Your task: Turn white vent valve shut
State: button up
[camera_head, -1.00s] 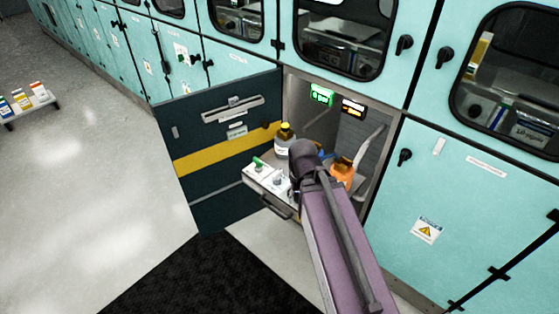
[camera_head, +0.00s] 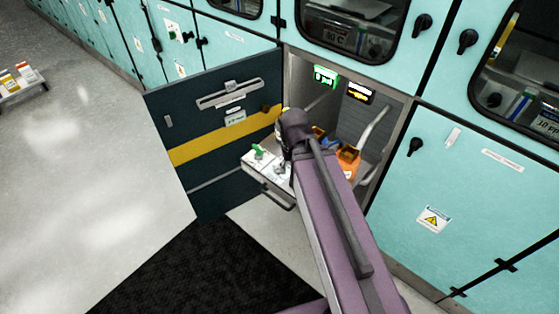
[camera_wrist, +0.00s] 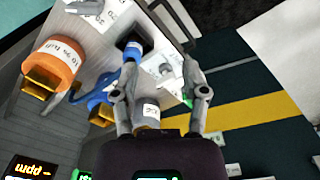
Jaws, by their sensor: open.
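A pulled-out white drawer tray (camera_head: 254,166) carries a green valve handle (camera_head: 257,152) and, to its right, a small pale valve (camera_head: 281,169) that I take for the white vent valve. The arm partly covers this area in the head view. In the wrist view, my gripper (camera_wrist: 160,72) is open over the tray. A bit of green shows behind the right finger.
An orange container (camera_head: 348,160) stands right of the arm on the tray; a blue hose part (camera_wrist: 130,50) lies by the left finger. The dark open door (camera_head: 215,130) stands left of the tray.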

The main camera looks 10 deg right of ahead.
jog(key=o, duration=0.3)
jog(key=shift+w, duration=0.1)
jog(key=shift+o, duration=1.1)
jog(key=shift+w+a, duration=0.1)
jog(key=shift+w, duration=0.2)
jog(key=n+b, duration=0.2)
jog(key=n, duration=0.5)
send_over(279, 161)
jog(key=shift+f, duration=0.75)
jog(key=shift+f, duration=0.15)
notch_tip(279, 161, down, 14)
jog(key=b, duration=1.3)
jog(key=shift+r, duration=0.25)
jog(key=c, duration=1)
